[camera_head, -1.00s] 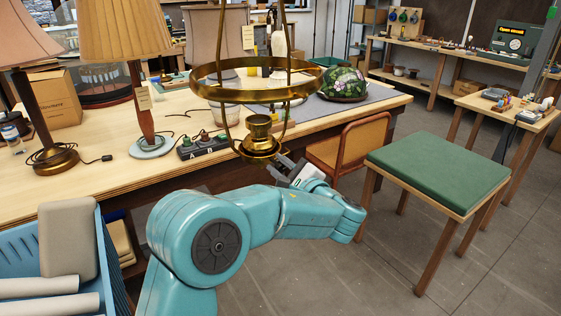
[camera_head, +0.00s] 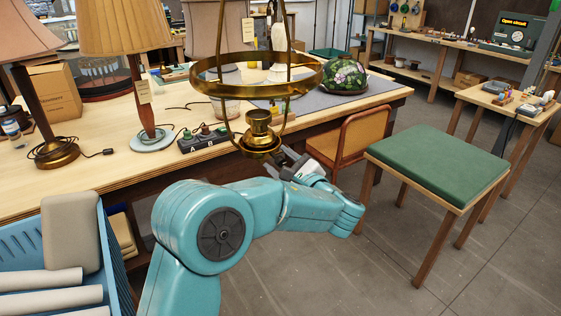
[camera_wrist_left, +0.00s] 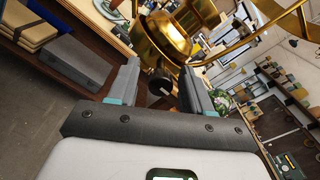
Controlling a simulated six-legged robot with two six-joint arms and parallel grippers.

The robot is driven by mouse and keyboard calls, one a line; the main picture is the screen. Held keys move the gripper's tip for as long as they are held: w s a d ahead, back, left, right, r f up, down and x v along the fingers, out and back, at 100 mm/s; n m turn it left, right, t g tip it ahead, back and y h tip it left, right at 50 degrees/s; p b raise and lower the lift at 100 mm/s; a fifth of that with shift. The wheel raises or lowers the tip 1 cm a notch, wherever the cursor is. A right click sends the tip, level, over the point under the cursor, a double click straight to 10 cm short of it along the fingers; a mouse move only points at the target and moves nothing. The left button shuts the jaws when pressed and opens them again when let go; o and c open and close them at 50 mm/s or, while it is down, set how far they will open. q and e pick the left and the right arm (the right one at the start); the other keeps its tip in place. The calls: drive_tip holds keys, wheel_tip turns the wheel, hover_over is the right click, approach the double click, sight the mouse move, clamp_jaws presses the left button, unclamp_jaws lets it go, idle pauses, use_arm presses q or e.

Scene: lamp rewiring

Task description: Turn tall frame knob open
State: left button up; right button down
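The tall brass frame (camera_head: 252,94) hangs at the centre of the head view, a ring on upright rods with a socket cup at its bottom. In the left wrist view its brass bowl (camera_wrist_left: 160,38) is close above the fingers. A small dark round knob (camera_wrist_left: 160,83) shows below the bowl, between the two fingers. My left gripper (camera_head: 286,158) is at the lower right of the frame's cup. In the wrist view the left gripper (camera_wrist_left: 160,70) is open, with gaps visible on both sides of the knob. The knob is hidden in the head view. My right gripper is out of view.
A wooden workbench (camera_head: 90,182) with several lamps stands behind the frame. An orange-backed chair (camera_head: 362,140) and a green-topped stool (camera_head: 438,165) stand to the right. A blue crate (camera_head: 22,240) with white tubes is at lower left. Floor at lower right is clear.

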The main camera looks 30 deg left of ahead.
use_arm(q)
drive_tip(key=b+v, duration=0.2)
drive_tip(key=v, duration=1.4)
drive_tip(key=shift+d+b, duration=0.2)
drive_tip(key=shift+b, duration=0.15)
